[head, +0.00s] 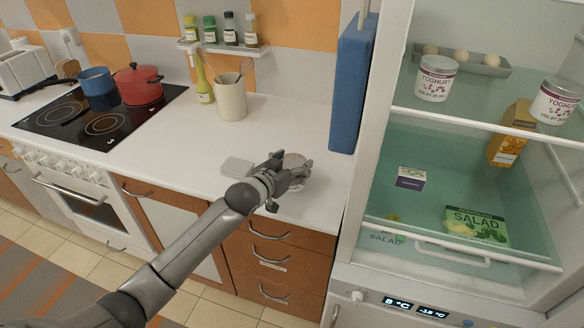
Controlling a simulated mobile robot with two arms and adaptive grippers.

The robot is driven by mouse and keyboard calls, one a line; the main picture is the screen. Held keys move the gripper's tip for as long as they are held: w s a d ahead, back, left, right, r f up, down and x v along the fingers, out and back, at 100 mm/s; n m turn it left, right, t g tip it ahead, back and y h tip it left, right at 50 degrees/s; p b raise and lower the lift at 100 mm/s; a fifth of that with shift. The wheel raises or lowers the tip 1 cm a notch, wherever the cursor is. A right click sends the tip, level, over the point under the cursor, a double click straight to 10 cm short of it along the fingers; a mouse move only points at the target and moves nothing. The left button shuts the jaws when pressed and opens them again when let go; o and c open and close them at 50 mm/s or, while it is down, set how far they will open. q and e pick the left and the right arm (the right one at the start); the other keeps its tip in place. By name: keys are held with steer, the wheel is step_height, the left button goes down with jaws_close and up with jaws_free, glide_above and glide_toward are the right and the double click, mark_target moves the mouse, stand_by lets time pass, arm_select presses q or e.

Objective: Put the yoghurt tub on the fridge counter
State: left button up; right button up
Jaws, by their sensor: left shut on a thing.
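My left gripper (291,177) is over the white counter (303,123) beside the fridge, shut on a tub with a pale round lid (294,160). The lid looks like those on the yoghurt tubs in the fridge; the gripper hides most of its side and label. I cannot tell whether its base touches the counter. Two white yoghurt tubs stand on the upper fridge shelf, one at the left (436,79) and one at the right (556,101). My right gripper is not in view.
A small pale block (237,167) lies left of the gripper. A tall blue box (353,85) stands at the fridge side. A utensil crock (231,100) is farther back. The open fridge (378,130) is at the right. The counter's middle is clear.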

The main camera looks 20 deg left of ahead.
arm_select(q)
steer(key=shift+f, duration=0.15)
steer(key=o, duration=1.2)
steer(key=shift+r, duration=0.25)
steer(key=shift+s+f, duration=0.1)
steer(key=shift+s, duration=0.2)
steer(key=b+v, duration=0.1)
steer(key=v, duration=1)
steer(key=shift+s, duration=0.25)
steer(key=shift+a, duration=0.15)
